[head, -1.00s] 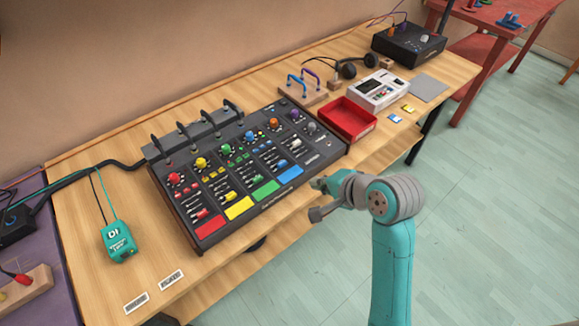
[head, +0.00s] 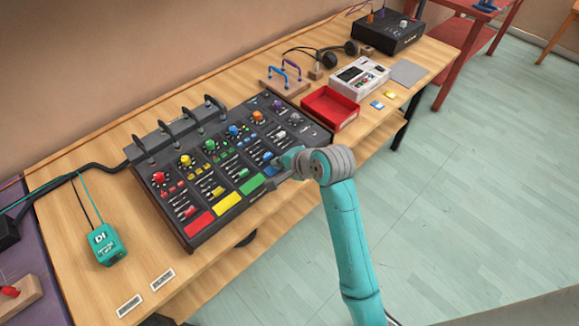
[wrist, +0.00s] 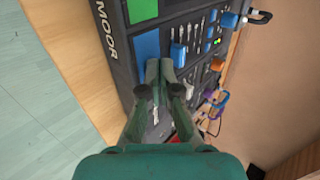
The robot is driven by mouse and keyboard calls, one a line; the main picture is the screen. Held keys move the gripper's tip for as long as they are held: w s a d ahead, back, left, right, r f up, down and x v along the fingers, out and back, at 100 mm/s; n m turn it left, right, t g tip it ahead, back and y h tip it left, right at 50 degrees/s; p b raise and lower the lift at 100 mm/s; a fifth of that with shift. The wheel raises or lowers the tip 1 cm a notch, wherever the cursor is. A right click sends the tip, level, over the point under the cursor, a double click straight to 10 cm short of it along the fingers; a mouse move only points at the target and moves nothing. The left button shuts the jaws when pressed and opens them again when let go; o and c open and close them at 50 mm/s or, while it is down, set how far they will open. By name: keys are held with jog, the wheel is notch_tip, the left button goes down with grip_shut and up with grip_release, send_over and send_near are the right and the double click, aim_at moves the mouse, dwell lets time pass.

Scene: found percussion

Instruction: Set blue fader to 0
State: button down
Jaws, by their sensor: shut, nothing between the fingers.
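The mixer (head: 192,238) is a black console on the wooden table, with coloured knobs, faders and pads. The blue fader (wrist: 178,54) shows its blue cap in the wrist view, beside the blue pad (wrist: 147,45). In the head view the blue fader (head: 268,157) sits just left of my gripper (head: 284,167), which partly hides the blue strip. In the wrist view my gripper (wrist: 159,67) is shut and empty, its tips over the blue pad's near end, close to the blue cap. I cannot tell whether they touch it.
A red tray (head: 330,108) and a white device (head: 358,76) stand right of the mixer. Black cables with plugs rise along its back edge. A teal DI box (head: 105,244) lies at the left. The floor in front of the table is clear.

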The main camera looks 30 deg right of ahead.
aim_at(258, 150)
jog(key=shift+w+a, duration=0.25)
jog(key=shift+w, duration=0.55)
jog(key=w, duration=0.1)
jog(key=w+a, duration=0.1)
jog(key=w, duration=0.3)
jog(key=shift+a, duration=0.3)
jog(key=shift+s, duration=0.1)
